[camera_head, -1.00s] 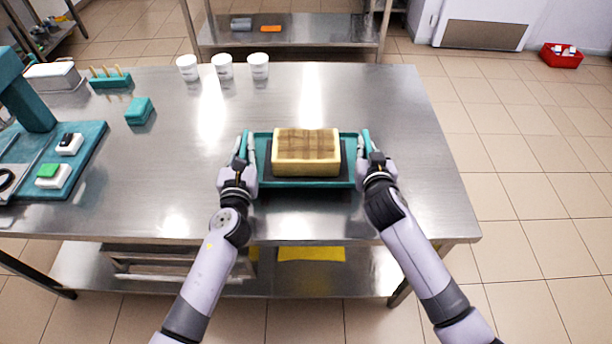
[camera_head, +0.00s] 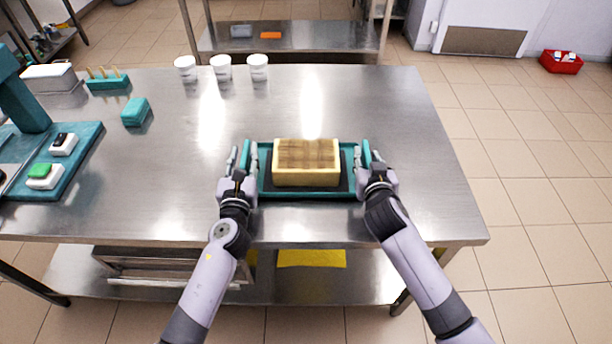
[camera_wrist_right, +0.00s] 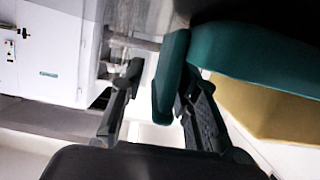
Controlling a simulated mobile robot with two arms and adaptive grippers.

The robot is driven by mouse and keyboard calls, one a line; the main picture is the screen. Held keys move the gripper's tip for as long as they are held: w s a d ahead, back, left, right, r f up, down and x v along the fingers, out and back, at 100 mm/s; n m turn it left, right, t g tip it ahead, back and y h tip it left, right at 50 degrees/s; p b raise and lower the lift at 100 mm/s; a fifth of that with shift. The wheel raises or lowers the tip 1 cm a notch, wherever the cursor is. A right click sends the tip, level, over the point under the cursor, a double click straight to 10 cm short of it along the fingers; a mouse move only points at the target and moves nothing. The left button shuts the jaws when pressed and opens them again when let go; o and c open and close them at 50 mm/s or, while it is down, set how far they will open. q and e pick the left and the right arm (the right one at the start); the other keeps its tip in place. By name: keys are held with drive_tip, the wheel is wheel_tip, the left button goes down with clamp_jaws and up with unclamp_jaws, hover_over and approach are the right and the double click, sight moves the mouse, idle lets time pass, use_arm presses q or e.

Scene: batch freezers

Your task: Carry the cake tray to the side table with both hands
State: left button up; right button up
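The teal cake tray (camera_head: 262,188) is at the front of a steel table (camera_head: 180,165), apparently resting on it. A pale yellow cake block (camera_head: 306,164) with a brown top sits on a dark mat in the tray. My left gripper (camera_head: 242,160) is open, with its fingers on either side of the tray's left handle. My right gripper (camera_head: 367,160) is open around the right handle. In the right wrist view, the teal handle (camera_wrist_right: 172,70) stands between the spread fingers (camera_wrist_right: 160,105), close to one and apart from the other.
Three white cups (camera_head: 221,68) stand along the back edge. A teal box (camera_head: 135,111), a teal holder (camera_head: 107,81) and a teal machine (camera_head: 22,100) are on the left. The table is clear right of the tray. Another steel table (camera_head: 290,40) stands behind.

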use_arm(q)
drive_tip(key=shift+d, duration=0.1)
drive_tip(key=shift+s, duration=0.4)
use_arm(e)
drive_tip(key=shift+a, duration=0.1)
use_arm(q)
drive_tip(key=s, duration=1.1)
use_arm(e)
drive_tip(key=v, duration=1.2)
